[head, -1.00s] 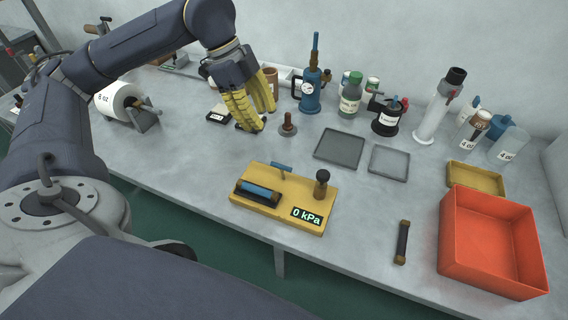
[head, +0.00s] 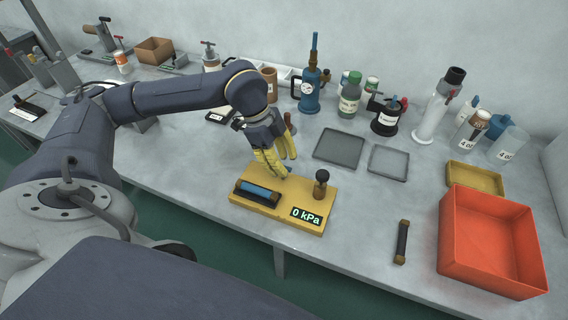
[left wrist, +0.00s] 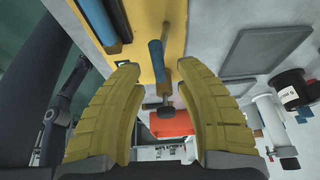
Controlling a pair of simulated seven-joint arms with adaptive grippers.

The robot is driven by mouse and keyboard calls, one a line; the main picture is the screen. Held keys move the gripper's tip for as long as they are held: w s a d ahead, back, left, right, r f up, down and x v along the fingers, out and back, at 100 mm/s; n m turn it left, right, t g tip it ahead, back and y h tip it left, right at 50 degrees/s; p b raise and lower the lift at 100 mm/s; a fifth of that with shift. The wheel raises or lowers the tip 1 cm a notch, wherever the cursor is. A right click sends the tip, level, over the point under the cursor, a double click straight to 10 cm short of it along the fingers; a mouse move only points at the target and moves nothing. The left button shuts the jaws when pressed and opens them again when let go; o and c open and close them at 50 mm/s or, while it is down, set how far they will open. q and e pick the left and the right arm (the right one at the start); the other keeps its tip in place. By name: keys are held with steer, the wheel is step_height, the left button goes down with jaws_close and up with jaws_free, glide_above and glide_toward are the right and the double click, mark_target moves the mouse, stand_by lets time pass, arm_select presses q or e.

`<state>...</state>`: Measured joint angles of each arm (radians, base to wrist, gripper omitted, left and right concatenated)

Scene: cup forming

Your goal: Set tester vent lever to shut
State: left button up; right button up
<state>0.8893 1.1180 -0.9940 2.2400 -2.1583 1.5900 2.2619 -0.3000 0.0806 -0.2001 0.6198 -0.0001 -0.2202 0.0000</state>
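The tester is a yellow block (head: 262,205) on the bench with a 0 kPa display (head: 305,216). A blue-handled lever (left wrist: 156,60) shows between the fingers in the left wrist view; in the head view the fingers mostly hide it. I cannot tell its setting. My left gripper (head: 276,168) has its yellow fingers pointing down at the tester's back edge. It is open, with the fingers (left wrist: 160,82) apart on either side of the lever, and no grip shows. My right gripper is not in view.
A dark-topped post (head: 321,184) stands on the tester's right end, and a blue cylinder (head: 258,193) lies at its front left. Grey trays (head: 339,147) lie behind right. An orange bin (head: 490,240) stands right. A dark rod (head: 402,242) lies on otherwise clear bench.

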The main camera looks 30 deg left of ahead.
arm_select(q)
steer(key=shift+d+f, duration=0.15)
steer(key=shift+f, duration=0.25)
steer(key=shift+o, duration=0.4)
jaws_close()
